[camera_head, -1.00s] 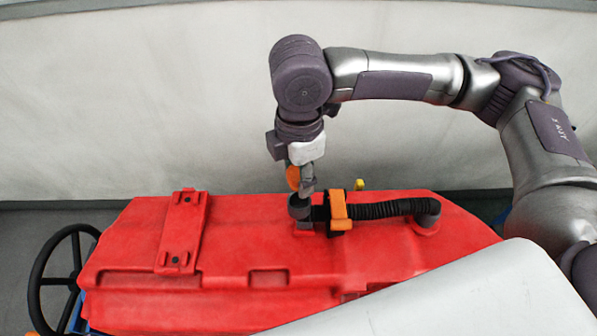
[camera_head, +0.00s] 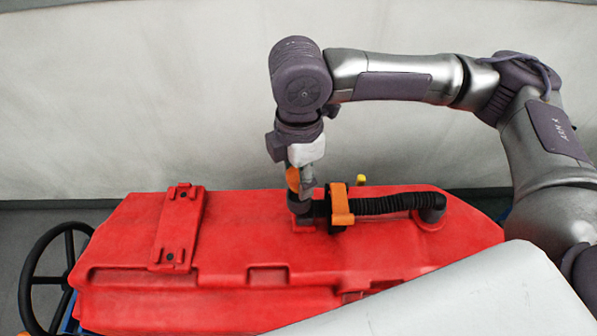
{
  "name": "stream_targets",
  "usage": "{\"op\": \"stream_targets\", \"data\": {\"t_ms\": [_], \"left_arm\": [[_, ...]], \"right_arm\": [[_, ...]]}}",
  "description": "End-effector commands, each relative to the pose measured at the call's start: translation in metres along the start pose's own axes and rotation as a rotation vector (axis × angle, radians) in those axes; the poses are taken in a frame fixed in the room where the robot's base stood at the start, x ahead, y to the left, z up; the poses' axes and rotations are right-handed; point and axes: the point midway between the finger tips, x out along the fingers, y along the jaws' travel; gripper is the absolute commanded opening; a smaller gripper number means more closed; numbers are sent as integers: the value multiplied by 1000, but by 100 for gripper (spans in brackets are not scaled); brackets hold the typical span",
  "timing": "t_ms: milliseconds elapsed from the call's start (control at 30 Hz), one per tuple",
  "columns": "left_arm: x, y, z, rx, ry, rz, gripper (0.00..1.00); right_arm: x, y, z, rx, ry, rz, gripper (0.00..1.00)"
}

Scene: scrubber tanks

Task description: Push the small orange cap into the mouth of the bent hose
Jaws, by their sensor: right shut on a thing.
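My right gripper (camera_head: 304,187) points down from above, just over the upturned mouth (camera_head: 299,205) of the bent hose. A small orange piece, which I take for the cap (camera_head: 293,179), shows at its left side, and the gripper is shut on it. The fingertips are small and partly hidden, so I cannot tell whether they touch the hose's rim. The black ribbed hose (camera_head: 380,205) runs right from the mouth through an orange clamp (camera_head: 339,204) to an elbow on the red tank. My left gripper is not in view.
The red tank (camera_head: 225,235) fills the lower middle, with a raised red bracket (camera_head: 178,230) on its left. A small yellow knob (camera_head: 361,180) stands behind the hose. A black steering wheel (camera_head: 50,280) is at lower left. A pale wall (camera_head: 130,100) rises behind.

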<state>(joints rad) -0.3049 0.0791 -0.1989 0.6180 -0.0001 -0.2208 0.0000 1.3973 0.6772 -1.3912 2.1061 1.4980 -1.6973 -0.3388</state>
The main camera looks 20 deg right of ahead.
Motion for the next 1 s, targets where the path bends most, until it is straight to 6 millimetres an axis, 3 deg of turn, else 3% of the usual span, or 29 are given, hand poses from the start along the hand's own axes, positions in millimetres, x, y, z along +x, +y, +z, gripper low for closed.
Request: {"op": "stream_targets", "data": {"t_ms": [1000], "left_arm": [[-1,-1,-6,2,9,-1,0]], "right_arm": [[23,0,0,-1,0,-1,19]]}}
